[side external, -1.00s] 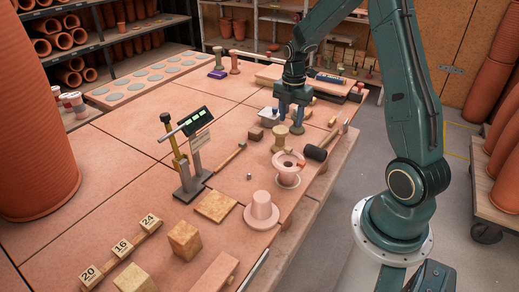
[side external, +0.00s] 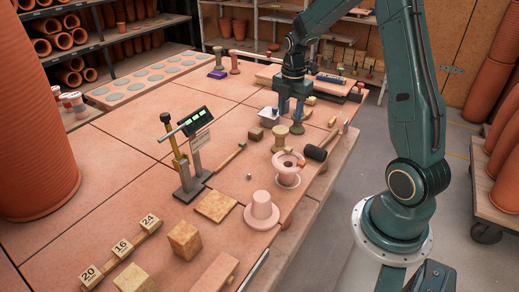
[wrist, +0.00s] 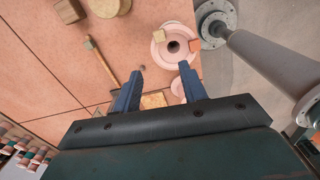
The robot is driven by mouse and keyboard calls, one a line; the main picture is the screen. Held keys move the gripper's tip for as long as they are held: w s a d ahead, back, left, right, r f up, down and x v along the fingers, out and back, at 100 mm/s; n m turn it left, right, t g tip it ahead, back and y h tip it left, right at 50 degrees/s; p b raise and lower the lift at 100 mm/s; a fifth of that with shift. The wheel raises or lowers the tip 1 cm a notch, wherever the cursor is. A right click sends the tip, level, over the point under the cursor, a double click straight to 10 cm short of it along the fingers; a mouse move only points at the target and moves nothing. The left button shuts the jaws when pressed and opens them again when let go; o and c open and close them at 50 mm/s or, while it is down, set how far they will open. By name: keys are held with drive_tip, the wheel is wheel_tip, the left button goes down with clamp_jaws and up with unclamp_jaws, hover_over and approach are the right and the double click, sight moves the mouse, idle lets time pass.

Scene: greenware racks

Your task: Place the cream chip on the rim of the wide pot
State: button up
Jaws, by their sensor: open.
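The wide pot (side external: 286,176) is pink with a broad flared rim and a dark opening. It also shows in the wrist view (wrist: 173,61). A small pale block, which looks like the cream chip (wrist: 159,36), shows at the rim's upper left in the wrist view. I cannot pick it out clearly in the side view. An orange chip (side external: 301,163) is at the rim's right side. My gripper (side external: 290,122) is open, its two blue fingers apart and empty. It is above the table behind the pot in the side view, clear of it.
An upturned pink pot (side external: 261,207) is in front. A yellowish block (side external: 311,100) is near my gripper. A scale (side external: 190,165) stands at left.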

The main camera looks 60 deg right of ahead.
drive_tip(key=s+a+r+m+t, duration=0.2)
drive_tip(key=s+a+r+m, duration=0.3)
drive_tip(key=a+r+m, duration=0.55)
drive_tip(key=s+a+r+m+t, duration=0.1)
drive_tip(key=s+a+r+m, duration=0.2)
drive_tip(key=s+a, duration=0.2)
drive_tip(key=s+a+r+m+t, duration=0.2)
drive_tip(key=s+a+r+m, duration=0.1)
drive_tip(key=s+a, duration=0.3)
drive_tip(key=shift+s+m, duration=0.35)
drive_tip(key=shift+s, duration=0.7)
